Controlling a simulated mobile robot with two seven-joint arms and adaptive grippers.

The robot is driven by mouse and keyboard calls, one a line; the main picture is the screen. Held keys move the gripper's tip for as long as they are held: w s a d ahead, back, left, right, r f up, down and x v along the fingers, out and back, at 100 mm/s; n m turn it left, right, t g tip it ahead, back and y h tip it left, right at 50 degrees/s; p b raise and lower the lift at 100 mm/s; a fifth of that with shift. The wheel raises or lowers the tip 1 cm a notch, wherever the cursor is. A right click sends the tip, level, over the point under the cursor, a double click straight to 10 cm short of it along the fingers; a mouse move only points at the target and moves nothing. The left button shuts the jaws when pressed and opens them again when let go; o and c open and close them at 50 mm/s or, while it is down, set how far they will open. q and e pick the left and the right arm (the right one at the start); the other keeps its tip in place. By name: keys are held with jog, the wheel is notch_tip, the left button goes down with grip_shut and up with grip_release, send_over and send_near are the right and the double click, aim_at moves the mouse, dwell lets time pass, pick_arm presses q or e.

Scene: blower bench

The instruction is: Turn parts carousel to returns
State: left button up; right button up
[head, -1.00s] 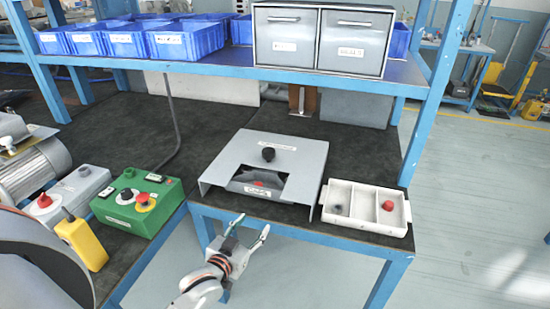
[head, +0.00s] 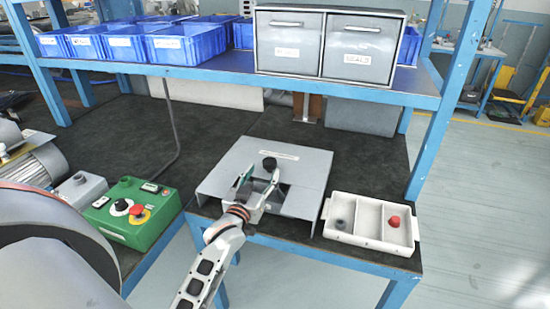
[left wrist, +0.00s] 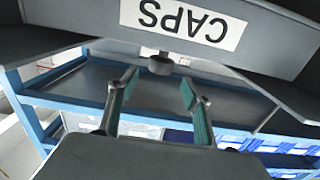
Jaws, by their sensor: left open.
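The parts carousel shows as a grey housing (head: 307,180) with a black knob (head: 269,163) on its top and a cut-out at its front. My left gripper (head: 257,174) is open over this cut-out, its fingers pointing towards the knob. In the left wrist view, which is upside down, a white label reading CAPS (left wrist: 190,21) is on a grey face. The dark knob (left wrist: 160,64) shows beyond and between the open fingertips (left wrist: 159,84), with nothing gripped. My gripper hides most of the cut-out and what lies inside. My right gripper is not in view.
A white divided tray (head: 372,244) holding a grey and a red piece stands right of the housing. A green control box (head: 130,212) with a red button is at left. A shelf (head: 215,75) with blue bins and grey drawers (head: 330,41) overhangs behind.

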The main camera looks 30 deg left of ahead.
aim_at(267, 165)
pick_arm(q)
jog(key=x, duration=0.6)
jog(key=shift+w+b, duration=0.15)
jog(key=shift+b, duration=0.15)
jog(key=shift+w+a, duration=0.1)
jog(key=shift+w, duration=0.25)
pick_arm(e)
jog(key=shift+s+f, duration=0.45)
pick_arm(q)
jog(key=shift+c, duration=0.3)
grip_shut()
jog(key=shift+r, duration=0.1)
